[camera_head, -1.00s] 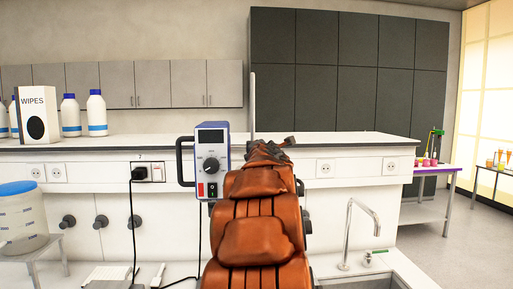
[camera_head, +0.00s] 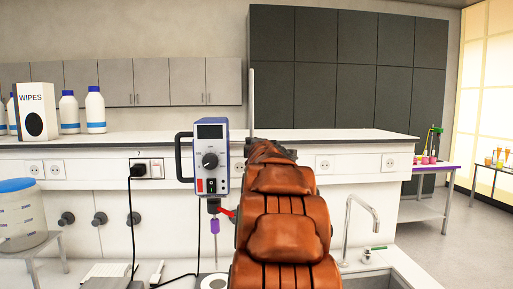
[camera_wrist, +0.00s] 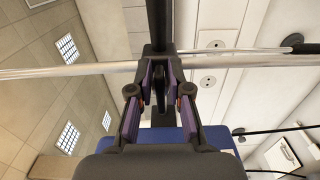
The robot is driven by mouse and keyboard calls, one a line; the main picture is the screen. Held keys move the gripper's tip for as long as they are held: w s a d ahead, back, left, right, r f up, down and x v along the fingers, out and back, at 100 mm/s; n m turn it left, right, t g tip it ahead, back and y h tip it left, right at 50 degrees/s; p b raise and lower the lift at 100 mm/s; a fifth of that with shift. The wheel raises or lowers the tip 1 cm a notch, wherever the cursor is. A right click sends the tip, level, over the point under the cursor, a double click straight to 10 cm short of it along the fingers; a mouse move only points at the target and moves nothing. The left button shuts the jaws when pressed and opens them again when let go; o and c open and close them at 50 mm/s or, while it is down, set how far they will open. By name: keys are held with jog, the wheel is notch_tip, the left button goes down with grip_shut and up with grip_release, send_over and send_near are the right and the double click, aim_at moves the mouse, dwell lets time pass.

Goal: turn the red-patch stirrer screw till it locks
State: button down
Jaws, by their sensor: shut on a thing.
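The stirrer (camera_head: 210,158), a white and blue box with a black dial and red switch, hangs upright in front of the bench. A silver rod (camera_wrist: 70,72) crosses just beyond. In the head view my orange-covered arm hides the gripper and screw. No red patch can be made out on the screw.
A tall stand rod (camera_head: 252,105) rises behind my arm. A black cable hangs left of the stirrer. A tap (camera_head: 362,215) and sink are at right, and a blue-lidded tub (camera_head: 20,212) is at left. Bottles and a wipes box (camera_head: 36,112) stand on the shelf.

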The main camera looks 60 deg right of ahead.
jog(key=shift+s, duration=0.1)
jog(key=c, duration=1.1)
grip_release()
jog(key=v, duration=1.2)
